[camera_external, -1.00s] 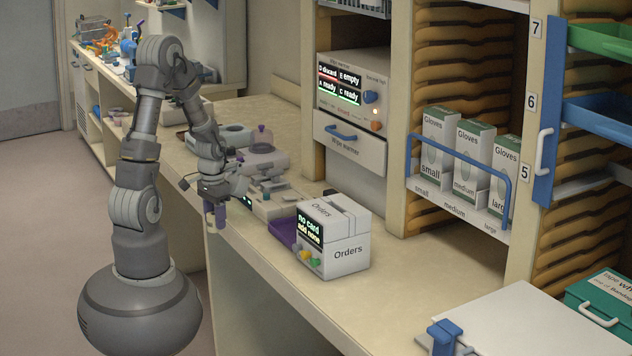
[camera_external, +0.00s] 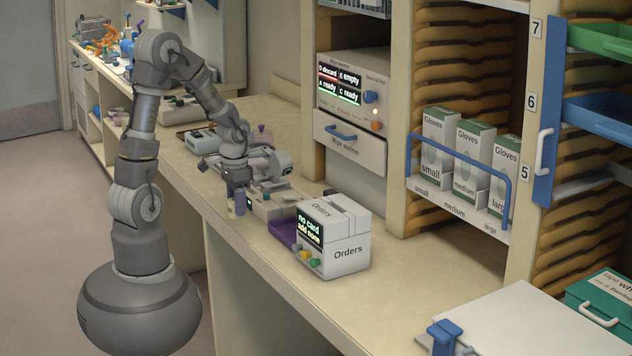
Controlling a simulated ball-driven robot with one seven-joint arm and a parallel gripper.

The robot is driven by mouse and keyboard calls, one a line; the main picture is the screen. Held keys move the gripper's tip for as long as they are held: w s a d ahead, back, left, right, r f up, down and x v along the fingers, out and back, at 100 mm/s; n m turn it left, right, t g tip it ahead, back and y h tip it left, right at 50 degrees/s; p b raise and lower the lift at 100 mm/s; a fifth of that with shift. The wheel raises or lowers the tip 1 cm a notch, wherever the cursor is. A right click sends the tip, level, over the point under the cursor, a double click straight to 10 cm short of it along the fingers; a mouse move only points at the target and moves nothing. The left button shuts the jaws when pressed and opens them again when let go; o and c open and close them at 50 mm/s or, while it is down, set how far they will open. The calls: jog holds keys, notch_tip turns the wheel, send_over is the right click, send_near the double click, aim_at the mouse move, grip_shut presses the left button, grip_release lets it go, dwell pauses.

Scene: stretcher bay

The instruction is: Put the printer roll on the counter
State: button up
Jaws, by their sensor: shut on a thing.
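My gripper (camera_external: 237,193) points down over the front edge of the counter (camera_external: 400,277), beside the grey devices. It is shut on a small purple and pale upright piece (camera_external: 240,204), which seems to be the printer roll. The piece is too small in the picture to identify surely. Its lower end is near the counter's front edge, and I cannot tell whether it touches the top. The gripper's fingers partly hide it.
A white Orders box (camera_external: 348,258) stands on the counter, with a purple tray (camera_external: 283,232) behind it. Grey devices (camera_external: 270,162) crowd the counter by my gripper. Bare counter lies right of the box. Glove boxes (camera_external: 438,146) stand in the shelf.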

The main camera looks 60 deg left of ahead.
jog(key=w+d+m+p, duration=0.1)
jog(key=d+m, duration=0.5)
jog(key=d, duration=1)
jog(key=w+d+m+p, duration=0.2)
jog(key=d+m, duration=0.3)
jog(key=d, duration=1)
jog(key=shift+w+d+m, duration=0.4)
jog(key=shift+w, duration=0.1)
jog(key=s+d+m, duration=0.1)
jog(key=d, duration=0.1)
jog(key=s+d+m, duration=0.1)
jog(key=d, duration=0.2)
jog(key=s+d, duration=0.1)
jog(key=d, duration=0.2)
jog(key=shift+s+f+m, duration=0.15)
jog(key=shift+s+m, duration=0.2)
jog(key=shift+m, duration=0.05)
notch_tip(320, 180, down, 5)
jog(key=w+d, duration=0.3)
jog(key=w, duration=0.1)
jog(key=w+d+f+b, duration=0.1)
jog(key=w+d, duration=0.6)
jog(key=w, duration=0.1)
jog(key=shift+d+f+b, duration=0.3)
jog(key=shift+d+b, duration=0.05)
jog(key=shift+b, duration=0.05)
jog(key=shift+f+b, duration=0.55)
jog(key=shift+f, duration=1.15)
